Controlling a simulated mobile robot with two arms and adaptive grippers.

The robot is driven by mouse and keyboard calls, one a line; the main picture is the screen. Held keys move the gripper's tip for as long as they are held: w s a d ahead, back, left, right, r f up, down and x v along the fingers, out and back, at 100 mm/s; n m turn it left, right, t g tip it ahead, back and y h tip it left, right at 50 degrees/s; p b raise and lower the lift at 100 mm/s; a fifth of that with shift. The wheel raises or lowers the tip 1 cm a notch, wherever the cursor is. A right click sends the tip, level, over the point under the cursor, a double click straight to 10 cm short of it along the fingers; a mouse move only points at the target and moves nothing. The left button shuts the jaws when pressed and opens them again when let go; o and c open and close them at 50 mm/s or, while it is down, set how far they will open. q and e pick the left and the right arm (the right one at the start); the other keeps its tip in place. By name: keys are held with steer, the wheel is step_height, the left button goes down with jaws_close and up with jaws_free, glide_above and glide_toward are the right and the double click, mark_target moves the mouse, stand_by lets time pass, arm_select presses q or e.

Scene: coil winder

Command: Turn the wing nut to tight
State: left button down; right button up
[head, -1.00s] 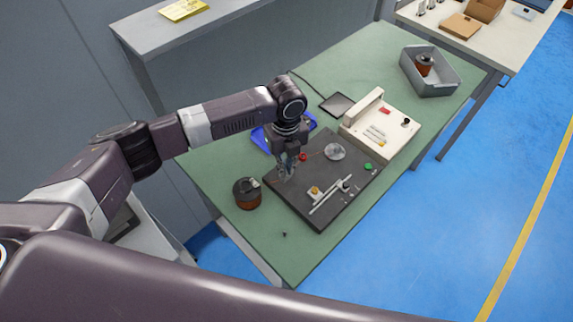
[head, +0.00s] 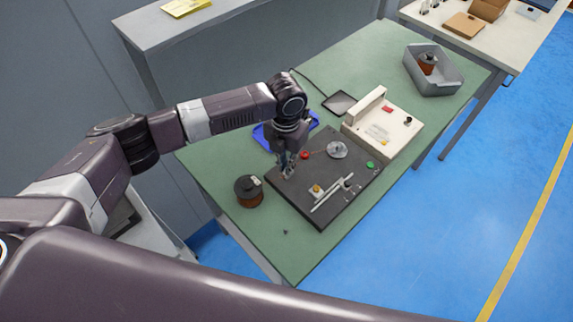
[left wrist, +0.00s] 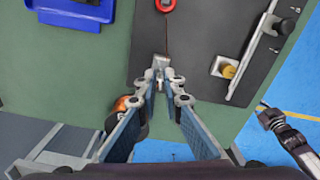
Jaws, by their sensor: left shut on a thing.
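My left gripper (head: 287,172) points down at the left part of the dark base plate (head: 322,215). In the left wrist view its fingertips (left wrist: 166,88) are closed together on a small grey metal part, which I take to be the wing nut (left wrist: 158,76). The fingertips hide most of it, so its angle cannot be told. It sits by a small grey block (left wrist: 160,61) near the plate edge. A thin copper-coloured wire runs from there toward a red ring (left wrist: 165,5). A dark arm end, probably my right gripper (left wrist: 268,116), shows at the right; its jaws are unclear.
A copper spool (head: 248,191) stands left of the plate. A blue tray (head: 262,138) lies behind my gripper. A metal bar (head: 332,194), a clear disc (head: 337,150) and a cream control box (head: 383,127) are to the right.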

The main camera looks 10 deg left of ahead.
arm_select(q)
steer(key=shift+f+m, duration=0.1)
steer(key=shift+m, duration=1.3)
steer(key=shift+a+m, duration=0.1)
steer(key=shift+m, duration=0.2)
steer(key=c, duration=2.1)
jaws_free()
steer(key=shift+r, duration=0.45)
step_height(320, 180, up, 11)
steer(key=shift+r, duration=0.1)
